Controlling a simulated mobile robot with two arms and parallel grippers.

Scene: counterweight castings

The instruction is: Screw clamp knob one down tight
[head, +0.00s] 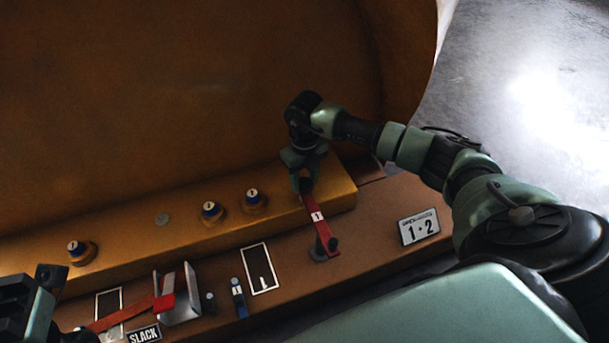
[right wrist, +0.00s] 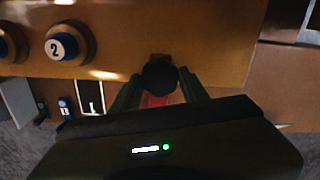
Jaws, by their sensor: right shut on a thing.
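A red clamp bar (head: 320,228) with a white label reading 1 slopes from the brass-coloured ledge (head: 340,192) down to a dark post (head: 325,247). My right gripper (head: 305,182) is at the bar's upper end, mostly hiding what it holds. In the right wrist view, its fingers (right wrist: 160,88) are shut on a round black knob (right wrist: 159,73), with some red showing below it. Whether the knob is fully down cannot be told. My left gripper (head: 45,285) shows only in part at the lower left edge, and its jaws are unclear.
Blue-topped caps (head: 252,198) stand along the ledge; one reads 2 in the right wrist view (right wrist: 62,46). Lower are a metal bracket (head: 180,297), a second red bar (head: 125,314), a SLACK sign (head: 145,334) and a "1 · 2" plate (head: 419,227). A large curved wall rises behind.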

